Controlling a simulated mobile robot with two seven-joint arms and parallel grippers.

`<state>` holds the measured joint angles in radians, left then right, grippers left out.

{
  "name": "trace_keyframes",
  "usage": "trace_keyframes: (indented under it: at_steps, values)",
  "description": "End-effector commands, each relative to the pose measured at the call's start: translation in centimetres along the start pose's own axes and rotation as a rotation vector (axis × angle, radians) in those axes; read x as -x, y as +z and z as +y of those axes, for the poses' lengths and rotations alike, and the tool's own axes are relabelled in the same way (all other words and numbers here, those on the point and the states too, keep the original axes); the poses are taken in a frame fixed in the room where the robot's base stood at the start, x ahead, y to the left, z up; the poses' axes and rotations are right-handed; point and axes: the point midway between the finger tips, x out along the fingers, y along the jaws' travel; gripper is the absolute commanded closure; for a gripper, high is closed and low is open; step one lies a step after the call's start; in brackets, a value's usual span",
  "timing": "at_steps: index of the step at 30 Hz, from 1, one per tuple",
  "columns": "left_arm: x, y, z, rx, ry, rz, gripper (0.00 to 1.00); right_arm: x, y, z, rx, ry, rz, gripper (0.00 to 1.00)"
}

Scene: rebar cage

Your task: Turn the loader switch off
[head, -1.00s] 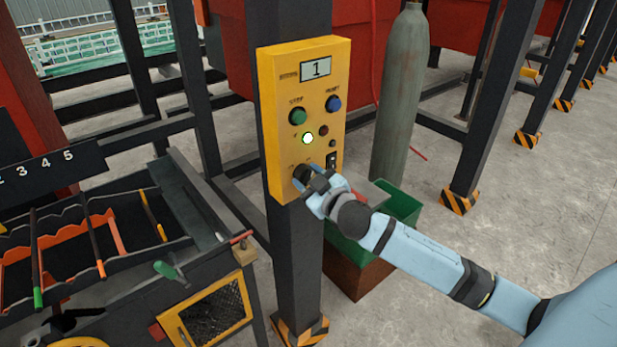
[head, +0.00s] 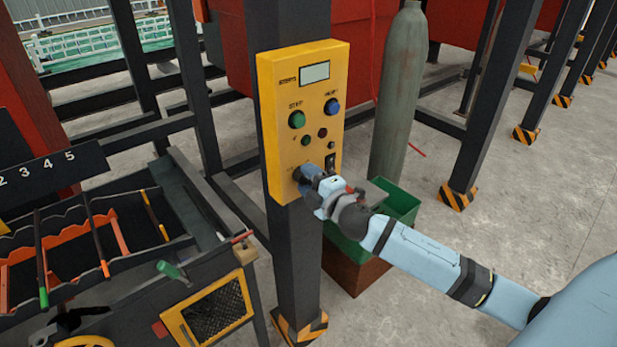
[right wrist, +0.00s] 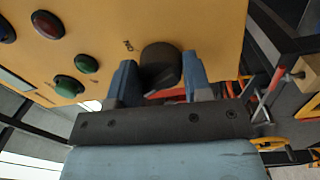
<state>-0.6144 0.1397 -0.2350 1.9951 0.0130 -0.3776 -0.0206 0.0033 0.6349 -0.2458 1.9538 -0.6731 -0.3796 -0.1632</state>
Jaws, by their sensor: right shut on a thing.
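The yellow control panel (head: 285,100) is fixed to a dark post. Its display (head: 314,73) is blank and its small green lamp (head: 306,140) is dark. The loader switch appears to be the black knob (right wrist: 161,66) low on the panel. My right gripper (head: 304,175) is at the panel's lower left and hides most of the knob in the head view. In the right wrist view, its two blue fingers (right wrist: 157,80) stand on either side of the knob, shut on it. My left gripper is not in view.
A green button (head: 297,119) and a blue button (head: 333,106) sit higher on the panel. A grey cylinder (head: 401,100) and a green bin (head: 401,201) stand right of the post. A rack with orange dividers (head: 70,254) is at left.

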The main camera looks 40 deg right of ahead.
Motion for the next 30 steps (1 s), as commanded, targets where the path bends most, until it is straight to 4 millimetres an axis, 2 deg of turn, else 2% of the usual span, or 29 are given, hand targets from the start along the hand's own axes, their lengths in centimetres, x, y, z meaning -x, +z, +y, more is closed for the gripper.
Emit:
trace_keyframes:
  at_steps: [13,30]
  values:
    - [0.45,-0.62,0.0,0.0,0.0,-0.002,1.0,0.01,-0.03,0.1,0.29,0.003,0.02,0.78]
    - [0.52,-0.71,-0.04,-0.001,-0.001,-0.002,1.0,0.02,-0.01,0.01,0.365,0.004,0.024,0.78]
